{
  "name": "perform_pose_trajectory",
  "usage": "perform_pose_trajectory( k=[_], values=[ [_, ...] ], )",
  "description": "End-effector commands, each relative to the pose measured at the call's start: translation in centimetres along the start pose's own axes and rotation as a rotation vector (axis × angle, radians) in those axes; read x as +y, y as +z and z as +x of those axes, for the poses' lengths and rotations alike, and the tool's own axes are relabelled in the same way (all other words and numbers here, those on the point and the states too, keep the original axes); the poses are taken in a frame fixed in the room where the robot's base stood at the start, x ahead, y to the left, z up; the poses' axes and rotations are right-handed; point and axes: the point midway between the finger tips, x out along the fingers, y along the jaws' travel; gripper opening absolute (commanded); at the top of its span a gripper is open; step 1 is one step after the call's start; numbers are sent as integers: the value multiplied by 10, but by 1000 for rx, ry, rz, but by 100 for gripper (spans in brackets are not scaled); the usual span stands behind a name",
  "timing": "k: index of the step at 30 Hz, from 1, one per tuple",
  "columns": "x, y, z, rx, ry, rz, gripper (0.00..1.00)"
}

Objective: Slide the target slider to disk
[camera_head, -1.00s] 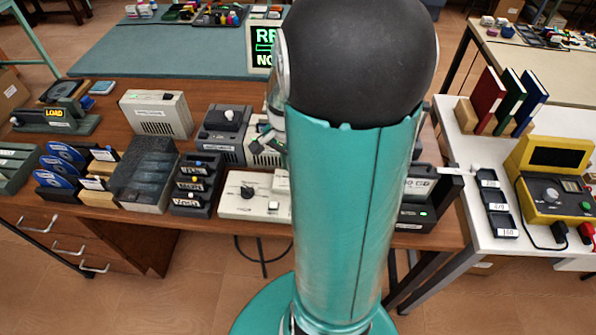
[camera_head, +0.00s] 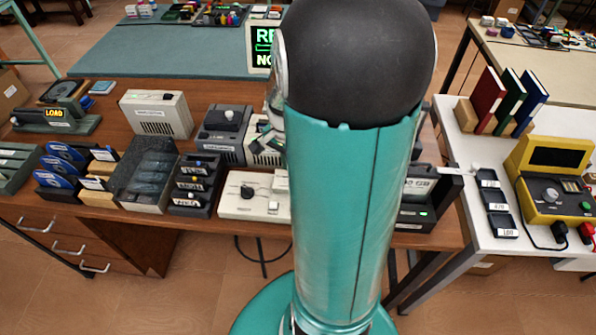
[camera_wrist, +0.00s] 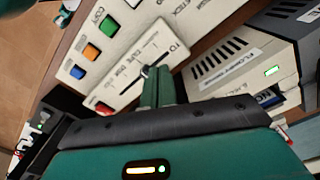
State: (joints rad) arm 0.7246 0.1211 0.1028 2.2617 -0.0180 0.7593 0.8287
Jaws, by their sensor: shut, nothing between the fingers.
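In the wrist view a white control panel (camera_wrist: 131,32) carries a slider slot (camera_wrist: 128,87) lettered "TO", with "TAPE" and "DISK" printed along it. A small dark slider knob (camera_wrist: 146,72) sits along the slot, right at my fingertips. My gripper (camera_wrist: 158,76) is shut with nothing between its teal fingers. Its tips are at or just above the panel beside the knob; I cannot tell whether they touch it. The fingers cover part of the panel. In the head view my arm hides most of this area.
In the wrist view, coloured buttons, including an orange one (camera_wrist: 92,52), line the panel's left side. A grey labelled drive box (camera_wrist: 235,62) with a green light stands close on the right. In the head view, disk racks (camera_head: 62,165) and other devices crowd the wooden desk (camera_head: 110,125).

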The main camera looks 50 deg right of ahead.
Motion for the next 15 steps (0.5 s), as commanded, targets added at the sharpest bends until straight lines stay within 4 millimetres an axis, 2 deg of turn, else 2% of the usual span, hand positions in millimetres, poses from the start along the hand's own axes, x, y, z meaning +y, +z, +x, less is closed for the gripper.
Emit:
perform_pose_trajectory(
  k=[15],
  values=[
    [0, 0, 11, -1, 1, -1, 0]
  ],
)
